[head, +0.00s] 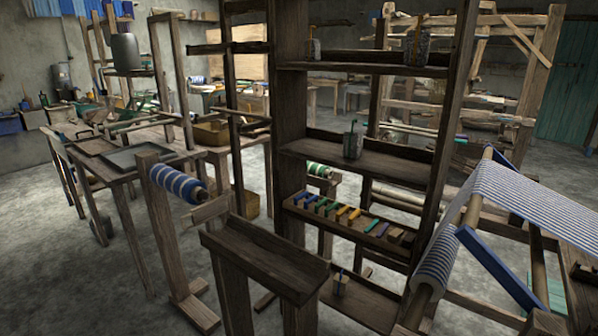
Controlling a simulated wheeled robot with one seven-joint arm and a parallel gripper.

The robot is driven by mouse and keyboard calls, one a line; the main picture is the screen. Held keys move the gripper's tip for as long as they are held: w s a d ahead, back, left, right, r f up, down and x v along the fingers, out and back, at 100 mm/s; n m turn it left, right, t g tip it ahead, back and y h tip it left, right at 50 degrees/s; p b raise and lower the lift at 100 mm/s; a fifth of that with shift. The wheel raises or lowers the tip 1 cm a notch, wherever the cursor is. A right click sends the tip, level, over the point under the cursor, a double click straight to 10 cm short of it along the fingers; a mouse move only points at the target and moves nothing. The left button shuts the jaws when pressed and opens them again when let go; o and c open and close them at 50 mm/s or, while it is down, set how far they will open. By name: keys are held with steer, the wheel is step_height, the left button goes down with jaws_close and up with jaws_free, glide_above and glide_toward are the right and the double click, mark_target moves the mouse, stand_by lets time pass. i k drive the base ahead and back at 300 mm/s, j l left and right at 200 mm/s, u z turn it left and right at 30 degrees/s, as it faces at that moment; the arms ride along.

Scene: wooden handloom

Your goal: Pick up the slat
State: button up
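A flat blue slat-like bar (497,268) slants down to the right on the side of the loom at the right. I cannot tell for sure that it is the slat, since other wooden strips are in view. The bar lies beside a roll of blue-and-white striped cloth (436,262), below the striped cloth sheet (535,205). My gripper is not in view.
A dark wooden shelf rack (290,120) stands in the middle, with a row of coloured shuttle-like pieces (340,213) on one shelf. A narrow wooden stand (262,262) is in front. A table with trays (120,160) is at left. Bare floor shows at lower left.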

mark_target(269, 118)
steer(key=i+j, duration=0.2)
steer(key=j, duration=0.2)
steer(key=i+j, duration=0.2)
steer(key=j, duration=0.25)
steer(key=i+j, duration=0.15)
steer(key=j, duration=0.25)
steer(key=i+j, duration=0.2)
steer(key=j, duration=0.2)
steer(key=i+j, duration=0.2)
steer(key=j, duration=0.25)
steer(key=i+j, duration=0.2)
steer(key=j, duration=0.2)
steer(key=i+j, duration=0.2)
steer(key=j, duration=0.2)
steer(key=i+j+z, duration=0.1)
steer(key=j, duration=0.3)
steer(key=i+l, duration=0.45)
steer(key=i+z, duration=0.15)
steer(key=z, duration=2.35)
